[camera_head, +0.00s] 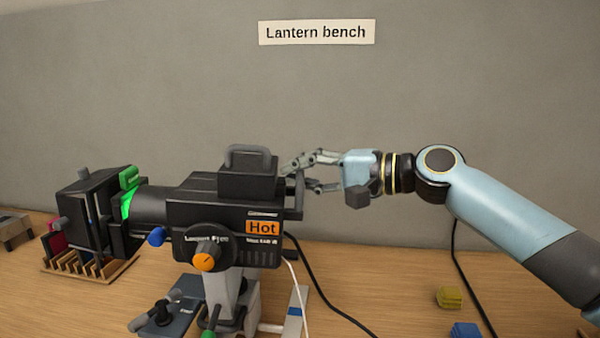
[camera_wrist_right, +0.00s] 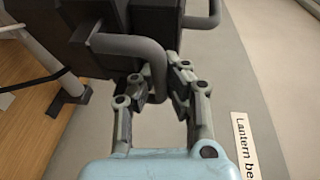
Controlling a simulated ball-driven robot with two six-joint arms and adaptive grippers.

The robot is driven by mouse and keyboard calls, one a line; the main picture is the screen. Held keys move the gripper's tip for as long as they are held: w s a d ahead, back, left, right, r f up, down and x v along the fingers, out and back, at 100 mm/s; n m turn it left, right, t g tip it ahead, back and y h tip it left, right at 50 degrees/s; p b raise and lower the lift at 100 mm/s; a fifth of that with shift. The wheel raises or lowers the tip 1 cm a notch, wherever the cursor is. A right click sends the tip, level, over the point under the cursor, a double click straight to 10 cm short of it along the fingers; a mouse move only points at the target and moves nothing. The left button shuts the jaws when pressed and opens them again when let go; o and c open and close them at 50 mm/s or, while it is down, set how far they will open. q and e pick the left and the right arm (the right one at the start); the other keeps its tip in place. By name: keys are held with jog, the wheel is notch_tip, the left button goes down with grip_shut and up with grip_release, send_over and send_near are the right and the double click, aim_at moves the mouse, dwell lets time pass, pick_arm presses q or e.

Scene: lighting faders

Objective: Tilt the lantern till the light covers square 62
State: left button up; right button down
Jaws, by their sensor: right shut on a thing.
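The black lantern (camera_head: 190,205) stands on a grey post on the bench, its barrel pointing left, with an orange "Hot" label on its side. A green glow shows at the front of the barrel. My right gripper (camera_head: 297,176) is at the lantern's rear end, shut on the rear handle (camera_head: 299,196). In the right wrist view the grey bar of the rear handle (camera_wrist_right: 154,72) passes between the fingers (camera_wrist_right: 160,80). Square 62 and the patch of light are not in view. My left gripper is not in view.
A slotted wooden rack (camera_head: 90,268) stands under the lantern's front. An orange-capped knob (camera_head: 205,260) and a blue knob (camera_head: 156,236) stick out from the lantern. Dark cables (camera_head: 330,300) trail behind it. Yellow (camera_head: 449,297) and blue (camera_head: 465,329) blocks lie at right.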

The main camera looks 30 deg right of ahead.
jog(key=shift+w+a+r+p, duration=0.15)
jog(key=shift+a+r+p, duration=0.1)
jog(key=shift+r+p, duration=0.2)
jog(key=shift+w+a+r+p, duration=0.15)
jog(key=shift+a+r+p, duration=0.15)
jog(key=shift+r, duration=0.25)
jog(key=shift+w+a, duration=0.1)
jog(key=shift+a, duration=0.05)
jog(key=shift+f, duration=0.1)
jog(key=c, duration=1.6)
grip_release()
jog(key=shift+d, duration=0.2)
jog(key=shift+a, duration=0.1)
jog(key=f+v, duration=0.1)
jog(key=v, duration=0.6)
jog(key=shift+s+r, duration=0.25)
jog(key=shift+r, duration=0.3)
